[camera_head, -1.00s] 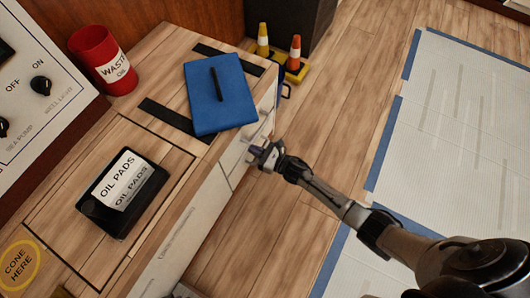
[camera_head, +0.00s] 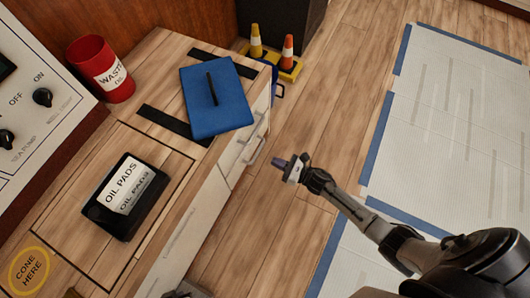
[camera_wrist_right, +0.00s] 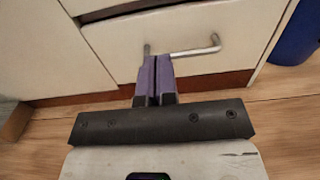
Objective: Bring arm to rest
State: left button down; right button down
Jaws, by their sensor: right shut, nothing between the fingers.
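My right gripper (camera_head: 281,163) is in the middle of the head view, beside the wooden counter's front and above the floor. Its purple fingers are shut and empty; they also show side by side in the right wrist view (camera_wrist_right: 154,80). They point at a white drawer front (camera_wrist_right: 120,45) with a metal bar handle (camera_wrist_right: 195,51). In the head view the fingertips stand apart from the drawer handle (camera_head: 254,140). My left gripper cannot be made out in the head view.
Small cones (camera_head: 287,52) stand on a yellow base at the back. A taped white floor sheet (camera_head: 455,120) lies right. Wooden floor between is clear.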

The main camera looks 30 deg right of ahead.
jog(key=v, duration=0.3)
jog(key=shift+s+d+p, duration=0.1)
jog(key=shift+s+p, duration=0.05)
jog(key=shift+p, duration=0.15)
